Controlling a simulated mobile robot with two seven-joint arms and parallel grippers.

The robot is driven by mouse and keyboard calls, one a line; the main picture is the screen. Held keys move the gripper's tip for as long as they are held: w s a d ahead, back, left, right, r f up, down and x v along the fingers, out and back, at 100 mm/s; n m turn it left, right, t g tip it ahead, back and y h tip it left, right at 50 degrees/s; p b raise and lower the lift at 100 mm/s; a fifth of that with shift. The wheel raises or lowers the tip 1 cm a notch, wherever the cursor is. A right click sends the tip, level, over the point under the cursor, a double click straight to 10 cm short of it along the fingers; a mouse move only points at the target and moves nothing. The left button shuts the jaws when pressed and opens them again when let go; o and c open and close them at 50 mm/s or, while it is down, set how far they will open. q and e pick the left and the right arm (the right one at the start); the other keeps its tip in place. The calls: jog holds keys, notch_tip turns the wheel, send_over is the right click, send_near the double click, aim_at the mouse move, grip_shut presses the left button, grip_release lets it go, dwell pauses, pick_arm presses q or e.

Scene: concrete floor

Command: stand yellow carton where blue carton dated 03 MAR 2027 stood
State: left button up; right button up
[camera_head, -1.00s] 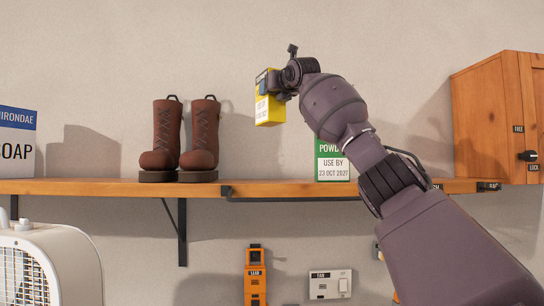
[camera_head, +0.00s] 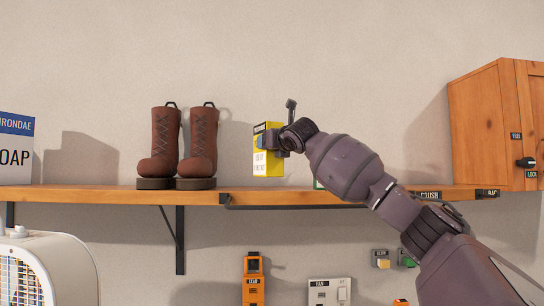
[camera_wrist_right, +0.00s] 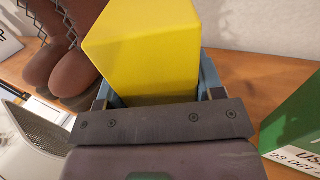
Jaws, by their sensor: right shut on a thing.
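The yellow carton (camera_head: 266,160) is upright in my right gripper (camera_head: 270,142), between the boots and the green carton. Its base is just above or at the wooden shelf; I cannot tell whether it touches. In the right wrist view the yellow carton (camera_wrist_right: 143,55) fills the space between the blue-grey fingers (camera_wrist_right: 158,88). No blue carton dated 03 MAR 2027 is in view. A blue-topped white soap box (camera_head: 15,150) stands at the far left of the shelf, its date not visible. My left gripper is not in view.
Brown boots (camera_head: 180,145) stand left of the carton on the shelf (camera_head: 110,194). A green carton (camera_wrist_right: 295,120) stands to its right, mostly hidden by my arm in the head view. A wooden cabinet (camera_head: 490,125) is at the right. Switches hang on the wall below.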

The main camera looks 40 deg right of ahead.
aim_at(272, 154)
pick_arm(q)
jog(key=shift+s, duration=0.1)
pick_arm(e)
jog(key=shift+f, duration=1.75)
jog(key=shift+f, duration=0.1)
jog(key=o, duration=1.2)
jog(key=shift+s, duration=0.15)
jog(key=shift+s+a, duration=0.15)
jog(key=shift+s, duration=0.2)
pick_arm(q)
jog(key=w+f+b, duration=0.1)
jog(key=b, duration=0.2)
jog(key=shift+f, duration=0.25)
pick_arm(e)
jog(key=v, duration=1.1)
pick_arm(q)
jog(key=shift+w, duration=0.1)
